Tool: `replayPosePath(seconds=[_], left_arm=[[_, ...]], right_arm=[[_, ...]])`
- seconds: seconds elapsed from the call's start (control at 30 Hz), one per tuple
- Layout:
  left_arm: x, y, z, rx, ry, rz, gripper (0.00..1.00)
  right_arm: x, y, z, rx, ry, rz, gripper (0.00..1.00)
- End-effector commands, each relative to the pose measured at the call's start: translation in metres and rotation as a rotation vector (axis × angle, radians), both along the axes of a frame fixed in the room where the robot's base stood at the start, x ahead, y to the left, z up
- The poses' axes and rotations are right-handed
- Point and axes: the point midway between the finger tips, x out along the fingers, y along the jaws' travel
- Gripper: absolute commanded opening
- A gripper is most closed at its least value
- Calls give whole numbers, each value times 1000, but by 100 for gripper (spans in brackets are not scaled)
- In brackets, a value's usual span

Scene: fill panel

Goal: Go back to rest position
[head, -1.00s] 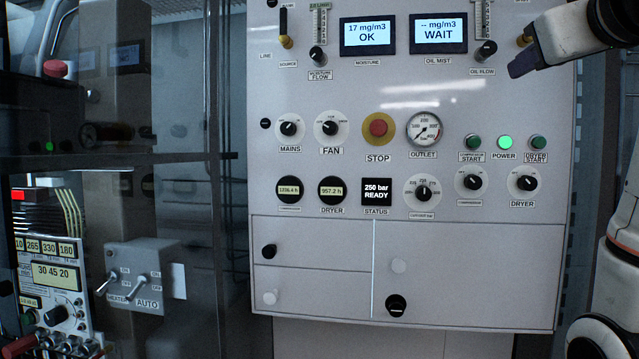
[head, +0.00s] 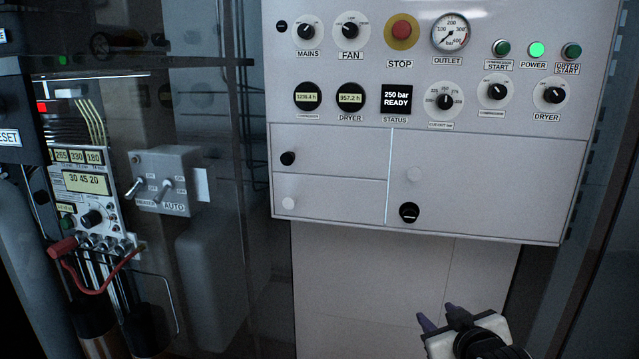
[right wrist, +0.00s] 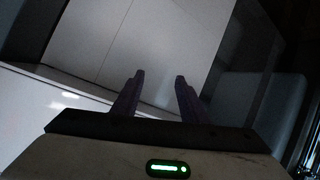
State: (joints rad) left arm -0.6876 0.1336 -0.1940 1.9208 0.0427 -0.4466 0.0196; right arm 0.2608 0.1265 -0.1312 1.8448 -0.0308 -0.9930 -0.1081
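My right gripper (head: 437,318) is at the bottom right of the head view, below the fill panel (head: 330,211) and in front of the plain pale surface under it. It touches nothing that I can see. In the right wrist view its two dark purple fingers (right wrist: 158,95) stand apart with nothing between them. My left gripper is not in the head view.
The fill panel carries knobs, a red STOP button (head: 402,30), an outlet gauge (head: 451,33) and a status screen (head: 396,100) reading 250 bar READY. On the left stand a grey switch box (head: 163,180) and a red hose (head: 95,291). Space below the panel looks clear.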

Motion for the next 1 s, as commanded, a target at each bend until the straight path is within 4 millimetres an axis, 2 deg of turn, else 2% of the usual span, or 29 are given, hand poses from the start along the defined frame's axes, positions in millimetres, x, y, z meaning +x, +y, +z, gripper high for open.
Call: replayPosePath(seconds=[0.03,0.1,0.17,0.2,0.27,0.3,0.4,0.5,0.63,0.77,1.0], left_arm=[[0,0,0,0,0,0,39],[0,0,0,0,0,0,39],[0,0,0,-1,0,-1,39],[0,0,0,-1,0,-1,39],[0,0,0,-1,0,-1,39],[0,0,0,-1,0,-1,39],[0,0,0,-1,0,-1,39],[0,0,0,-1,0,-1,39],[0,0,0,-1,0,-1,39],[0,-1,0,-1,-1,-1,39],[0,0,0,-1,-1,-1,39]], right_arm=[[-23,6,-41,17,45,13,40],[-53,15,-85,46,87,28,40],[-83,23,-120,73,124,39,40],[-104,28,-142,91,147,44,40],[-138,35,-173,121,186,50,40],[-162,39,-191,142,211,53,40],[-220,51,-228,194,268,56,40],[-271,59,-251,238,314,53,40],[-314,65,-266,277,352,46,40],[-330,68,-270,293,365,43,40],[-331,68,-271,294,365,42,40]])
